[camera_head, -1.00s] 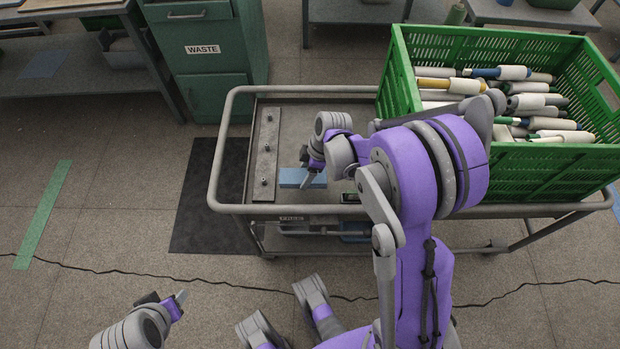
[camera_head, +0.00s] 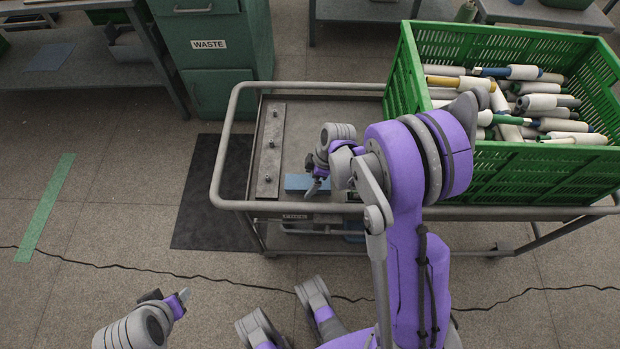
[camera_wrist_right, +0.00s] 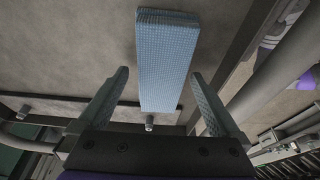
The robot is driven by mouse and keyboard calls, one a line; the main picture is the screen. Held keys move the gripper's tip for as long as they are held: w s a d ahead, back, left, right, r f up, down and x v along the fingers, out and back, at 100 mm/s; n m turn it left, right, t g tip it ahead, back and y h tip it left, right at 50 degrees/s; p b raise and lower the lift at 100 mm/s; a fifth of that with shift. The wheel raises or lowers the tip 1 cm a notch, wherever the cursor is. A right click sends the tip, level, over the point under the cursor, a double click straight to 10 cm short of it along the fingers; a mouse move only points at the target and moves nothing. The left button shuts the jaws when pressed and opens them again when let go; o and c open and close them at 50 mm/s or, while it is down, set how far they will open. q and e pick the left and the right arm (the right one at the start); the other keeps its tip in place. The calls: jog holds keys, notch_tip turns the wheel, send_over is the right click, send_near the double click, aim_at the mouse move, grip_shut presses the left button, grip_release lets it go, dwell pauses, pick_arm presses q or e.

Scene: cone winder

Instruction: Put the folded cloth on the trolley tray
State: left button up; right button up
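The folded cloth (camera_head: 299,183) is a small blue strip lying on the trolley tray (camera_head: 290,130), near its front edge and just right of a pegged metal bar. My right gripper (camera_head: 314,184) is over the tray at the cloth's right end. In the right wrist view the cloth (camera_wrist_right: 168,60) shows beyond and between the two spread fingers of the right gripper (camera_wrist_right: 160,95), with gaps on both sides; it is not gripped. My left gripper (camera_head: 178,300) is low at the lower left, away from the trolley; its finger opening is unclear.
A green crate (camera_head: 520,180) full of bobbins stands on the trolley's right part. The metal bar with pegs (camera_head: 270,150) lies on the tray's left. A green WASTE cabinet (camera_head: 210,60) stands behind at left. A dark mat (camera_head: 205,205) lies on the floor left of the trolley.

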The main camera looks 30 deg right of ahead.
jog(key=shift+d+r, duration=0.1)
jog(key=shift+r, duration=0.4)
jog(key=p+v, duration=0.3)
jog(key=v, duration=0.8)
jog(key=s+a+r+m+t+h, duration=0.1)
jog(key=s+a+r+m, duration=0.2)
jog(key=s, duration=0.5)
jog(key=s+a+r+m+t+h, duration=0.1)
jog(key=s+a+r+m+t, duration=0.1)
jog(key=s+a+r+m, duration=0.2)
jog(key=shift+s+a+r+m+h, duration=0.35)
jog(key=shift+s+a+m, duration=0.95)
jog(key=shift+s+m, duration=0.8)
jog(key=shift+w, duration=0.2)
jog(key=shift+s, duration=0.1)
